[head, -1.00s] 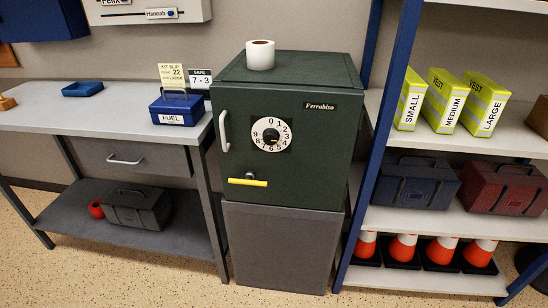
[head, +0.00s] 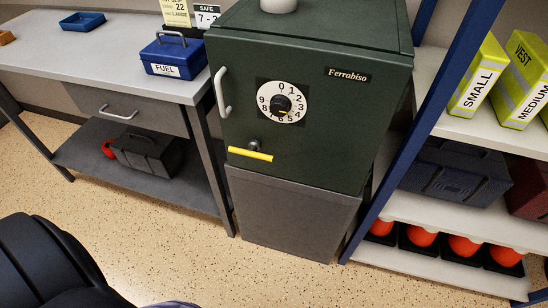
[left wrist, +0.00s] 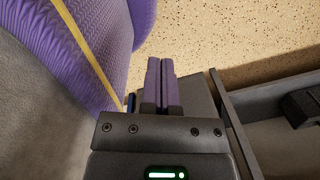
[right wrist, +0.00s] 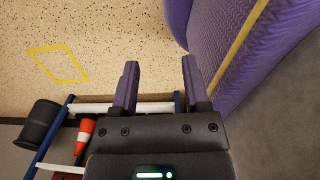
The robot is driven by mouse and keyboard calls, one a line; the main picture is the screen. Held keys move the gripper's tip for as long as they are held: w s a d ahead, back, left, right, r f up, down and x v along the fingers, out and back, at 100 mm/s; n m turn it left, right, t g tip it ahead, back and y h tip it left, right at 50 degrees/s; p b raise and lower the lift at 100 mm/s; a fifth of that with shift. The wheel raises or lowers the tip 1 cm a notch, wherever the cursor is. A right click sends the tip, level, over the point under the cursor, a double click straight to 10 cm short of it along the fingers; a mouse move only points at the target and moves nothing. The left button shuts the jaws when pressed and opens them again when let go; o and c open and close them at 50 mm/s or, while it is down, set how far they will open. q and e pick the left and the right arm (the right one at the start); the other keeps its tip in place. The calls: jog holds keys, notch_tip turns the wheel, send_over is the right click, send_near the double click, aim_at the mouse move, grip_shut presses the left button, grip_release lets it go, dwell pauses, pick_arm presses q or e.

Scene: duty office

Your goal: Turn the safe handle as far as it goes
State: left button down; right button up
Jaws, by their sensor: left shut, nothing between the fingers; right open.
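The dark green safe (head: 350,130) stands on a grey pedestal in the head view, its door closed. The yellow safe handle (head: 250,154) sits low on the door's left and lies nearly level. A white numbered dial (head: 282,102) is above it, and a white vertical pull (head: 222,92) is at the door's left edge. Neither gripper touches the safe. My left gripper (left wrist: 161,82) is shut and empty in the left wrist view. My right gripper (right wrist: 160,85) is open and empty in the right wrist view, over the floor.
A bench (head: 110,60) with a blue FUEL box (head: 173,53) stands left of the safe. Shelves with a blue upright (head: 405,130), vest boxes and cones stand at right. The floor (head: 170,240) before the safe is clear. A "SAFE 7-" card (head: 207,16) is partly cut off.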

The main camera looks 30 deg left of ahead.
pick_arm(q)
jog(key=w+r+t+b, duration=0.1)
jog(key=w+t+b, duration=0.25)
jog(key=w, duration=0.65)
jog(key=w+r+n+t+b, duration=0.15)
jog(key=w+t, duration=0.35)
jog(key=w, duration=0.5)
jog(key=w+r+t+b, duration=0.2)
jog(key=w+t+b, duration=0.15)
jog(key=w, duration=0.65)
jog(key=w+a+r+n+t+y+b, duration=0.1)
jog(key=w+r+t, duration=0.3)
jog(key=r, duration=0.5)
jog(key=w+a+r+n+t+y+b, duration=0.2)
jog(key=w+a+r+n+t+y, duration=0.1)
jog(key=r+t, duration=0.5)
jog(key=shift+w+a+r+y+b, duration=0.3)
jog(key=shift+w+a+r+y, duration=0.15)
jog(key=shift+w+r, duration=0.4)
pick_arm(e)
jog(key=s+d+f+g, duration=0.1)
jog(key=s+f, duration=0.2)
jog(key=f, duration=0.8)
jog(key=shift+s+d+f, duration=0.15)
jog(key=shift+s+f, duration=0.05)
jog(key=shift+f, duration=0.1)
pick_arm(q)
jog(key=shift+w, duration=0.1)
